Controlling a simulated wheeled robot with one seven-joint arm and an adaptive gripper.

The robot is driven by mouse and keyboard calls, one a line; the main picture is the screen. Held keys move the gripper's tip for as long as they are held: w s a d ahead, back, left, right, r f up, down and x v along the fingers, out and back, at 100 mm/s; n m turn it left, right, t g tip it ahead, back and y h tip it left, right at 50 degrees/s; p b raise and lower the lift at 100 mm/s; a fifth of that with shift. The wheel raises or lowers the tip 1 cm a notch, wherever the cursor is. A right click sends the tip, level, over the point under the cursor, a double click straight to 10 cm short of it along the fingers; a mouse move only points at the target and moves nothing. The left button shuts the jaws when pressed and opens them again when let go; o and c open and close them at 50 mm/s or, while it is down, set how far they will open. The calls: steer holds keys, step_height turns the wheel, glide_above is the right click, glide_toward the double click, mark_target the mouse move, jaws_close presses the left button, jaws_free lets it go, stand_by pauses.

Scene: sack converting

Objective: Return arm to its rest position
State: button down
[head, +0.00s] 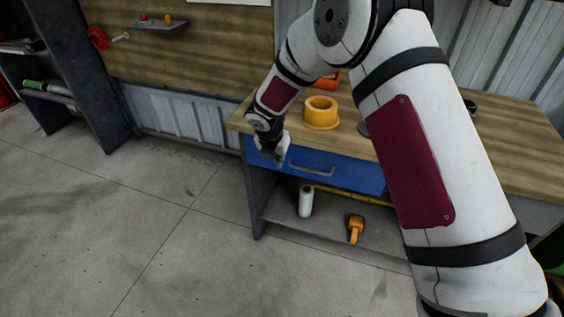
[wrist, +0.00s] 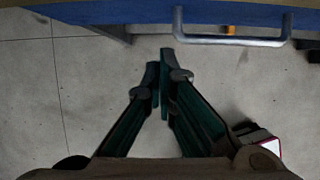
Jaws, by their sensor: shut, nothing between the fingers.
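My arm reaches from the right side of the head view towards the workbench. My gripper (head: 278,157) is in front of the blue drawer (head: 335,168), near its left end. In the wrist view my gripper (wrist: 160,75) points down with its fingers together and nothing between them. The drawer's front and its metal handle (wrist: 232,40) are at the top of the wrist view, apart from the fingers. In the head view the drawer looks shut, though my arm hides part of the bench.
A yellow ring-shaped part (head: 320,113) stands on the wooden benchtop (head: 510,150). A white roll (head: 306,200) and an orange tool (head: 355,229) are on the lower shelf (head: 285,212). A dark shelving unit (head: 85,85) stands at the left. The floor left of the bench is clear.

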steer(key=s+d+r+m+p, duration=0.2)
steer(key=s+d+r+m, duration=0.35)
steer(key=r, duration=0.45)
steer(key=s+d+r+m+h+p, duration=0.15)
steer(key=s+d+r+m, duration=0.35)
steer(key=r, duration=0.5)
steer(key=s+d+r+m+y+p, duration=0.15)
steer(key=s+d+r+m, duration=0.35)
steer(key=r, duration=0.6)
steer(key=s+d+r+m+p, duration=0.2)
steer(key=s+m, duration=0.3)
steer(key=s, duration=0.5)
steer(key=s+d+r+m+y+p, duration=0.1)
steer(key=s+r+m, duration=0.3)
steer(key=s, duration=0.6)
steer(key=s+d+r+m+p, duration=0.3)
steer(key=s+m, duration=0.5)
steer(key=s, duration=0.1)
steer(key=shift+s+d, duration=0.15)
steer(key=shift+s, duration=0.25)
